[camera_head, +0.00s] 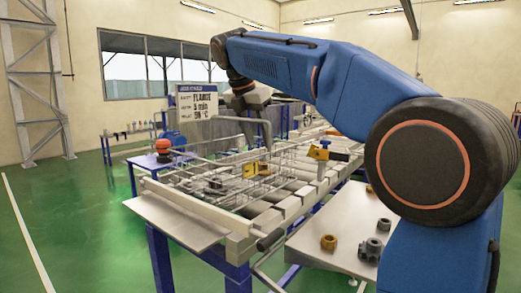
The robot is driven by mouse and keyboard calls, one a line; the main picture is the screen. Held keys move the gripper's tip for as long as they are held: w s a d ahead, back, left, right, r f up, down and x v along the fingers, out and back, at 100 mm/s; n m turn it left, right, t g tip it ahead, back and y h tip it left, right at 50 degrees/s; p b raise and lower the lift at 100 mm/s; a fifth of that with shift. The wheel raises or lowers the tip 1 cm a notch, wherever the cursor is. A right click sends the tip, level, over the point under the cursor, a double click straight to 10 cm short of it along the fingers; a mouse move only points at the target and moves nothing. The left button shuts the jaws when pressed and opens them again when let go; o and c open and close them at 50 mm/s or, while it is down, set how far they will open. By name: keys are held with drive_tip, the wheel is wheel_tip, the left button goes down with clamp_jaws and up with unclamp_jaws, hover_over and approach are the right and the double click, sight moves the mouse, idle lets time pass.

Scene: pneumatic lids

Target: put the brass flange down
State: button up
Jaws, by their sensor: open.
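My gripper (255,128) is open above the wire basket (215,182), with its fingers pointing down. A brass-yellow piece (250,170) is in the basket below the fingers; it looks like a flange, but wires partly hide it. I see a small gap between the fingertips and this piece, though depth is hard to judge. A second brass-coloured ring part (329,242) lies on the grey side shelf at the right front.
The basket rests on a roller conveyor (240,213). A red button (163,145) is at the left.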

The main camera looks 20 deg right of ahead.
drive_tip(key=v, duration=0.7)
drive_tip(key=shift+a+r, duration=0.2)
drive_tip(key=shift+r, duration=0.15)
drive_tip(key=shift+s+d, duration=0.1)
drive_tip(key=shift+s, duration=0.05)
